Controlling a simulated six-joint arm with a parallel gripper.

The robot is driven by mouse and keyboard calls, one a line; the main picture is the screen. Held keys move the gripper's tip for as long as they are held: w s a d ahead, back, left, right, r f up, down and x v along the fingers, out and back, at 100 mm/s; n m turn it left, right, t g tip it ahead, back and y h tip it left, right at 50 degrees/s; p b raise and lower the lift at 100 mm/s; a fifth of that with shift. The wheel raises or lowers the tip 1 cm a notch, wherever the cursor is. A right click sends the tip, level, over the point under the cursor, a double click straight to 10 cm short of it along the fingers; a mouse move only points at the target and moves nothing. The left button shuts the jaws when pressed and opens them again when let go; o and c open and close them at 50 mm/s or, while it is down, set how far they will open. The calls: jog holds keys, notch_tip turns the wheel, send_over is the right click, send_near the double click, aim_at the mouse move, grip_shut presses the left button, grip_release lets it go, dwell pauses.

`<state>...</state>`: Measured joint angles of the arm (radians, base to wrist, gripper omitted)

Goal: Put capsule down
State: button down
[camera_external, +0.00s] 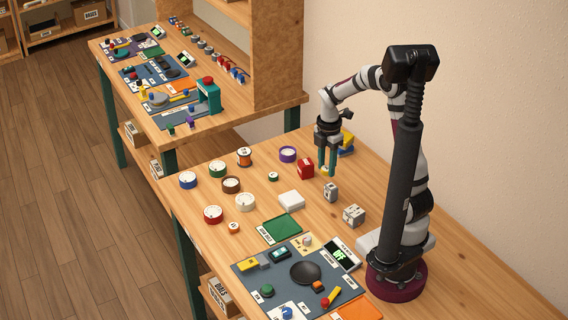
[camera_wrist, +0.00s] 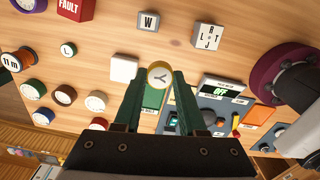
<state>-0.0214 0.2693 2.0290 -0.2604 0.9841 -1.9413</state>
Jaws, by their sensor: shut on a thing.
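My gripper (camera_external: 327,167) has green fingers and hangs over the right part of the wooden table, pointing down. In the wrist view its fingers (camera_wrist: 159,82) are closed on a small round capsule (camera_wrist: 160,76) with a yellow rim and a pale top marked Y. Only a bit of the capsule (camera_external: 326,171) shows at the fingertips in the external view. I cannot tell for sure whether it touches the tabletop.
A red FAULT block (camera_external: 306,168), a white box (camera_external: 291,201) and two grey lettered cubes (camera_external: 331,191) (camera_external: 354,215) stand near my gripper. Several coloured round dials stand to the left. A green mat (camera_external: 282,229) and a dark panel (camera_external: 267,283) lie in front.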

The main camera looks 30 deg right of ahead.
jog(key=s+d+m, duration=0.1)
jog(key=s+d, duration=1.2)
jog(key=s, duration=0.3)
send_over(355, 210)
notch_tip(355, 210, down, 6)
jog(key=shift+s, duration=0.1)
jog(key=shift+a+f, duration=0.1)
jog(key=shift+f, duration=1.9)
jog(key=shift+f, duration=0.15)
jog(key=shift+c, duration=2.4)
grip_release()
